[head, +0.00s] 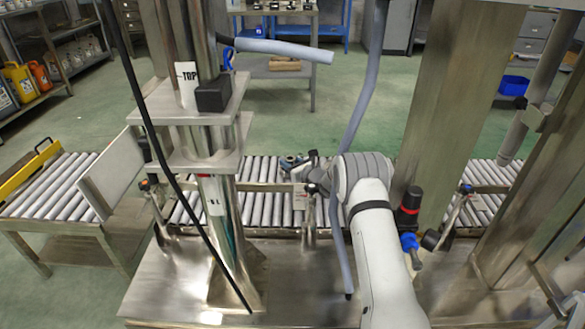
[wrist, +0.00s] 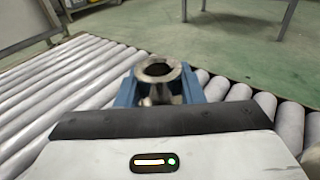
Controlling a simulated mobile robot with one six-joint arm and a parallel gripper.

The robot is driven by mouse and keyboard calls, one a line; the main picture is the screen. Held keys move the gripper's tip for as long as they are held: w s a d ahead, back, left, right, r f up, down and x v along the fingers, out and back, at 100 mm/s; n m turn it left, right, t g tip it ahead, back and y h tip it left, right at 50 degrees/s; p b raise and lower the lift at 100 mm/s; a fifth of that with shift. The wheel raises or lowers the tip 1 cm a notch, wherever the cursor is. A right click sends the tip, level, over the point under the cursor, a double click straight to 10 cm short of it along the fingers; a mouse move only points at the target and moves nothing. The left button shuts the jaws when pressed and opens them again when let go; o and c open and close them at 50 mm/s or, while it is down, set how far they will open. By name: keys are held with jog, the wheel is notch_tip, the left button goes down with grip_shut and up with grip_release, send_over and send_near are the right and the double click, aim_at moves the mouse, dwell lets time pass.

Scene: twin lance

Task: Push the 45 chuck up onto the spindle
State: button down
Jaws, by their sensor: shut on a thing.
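My gripper (wrist: 159,88) has blue fingers, seen in the wrist view on both sides of a round metal chuck (wrist: 166,88). The fingers are shut on the chuck. Its open bore faces up, and its lower part is hidden by my wrist. In the head view my gripper (head: 293,163) is low over the roller conveyor, left of my wrist, and the chuck in it is too small to make out. I cannot pick out the spindle for certain in either view. No 45 marking is readable on the chuck.
The roller conveyor (head: 262,207) runs across behind the metal bench. A steel column with a plate marked TOP (head: 187,85) stands left, with a black cable in front. A grey hose (head: 358,110) hangs close to my arm. A wide post (head: 440,110) stands right, near a black-and-red bottle-like item (head: 409,205).

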jog(key=shift+r, duration=0.25)
jog(key=shift+r+p, duration=0.35)
jog(key=shift+r, duration=1)
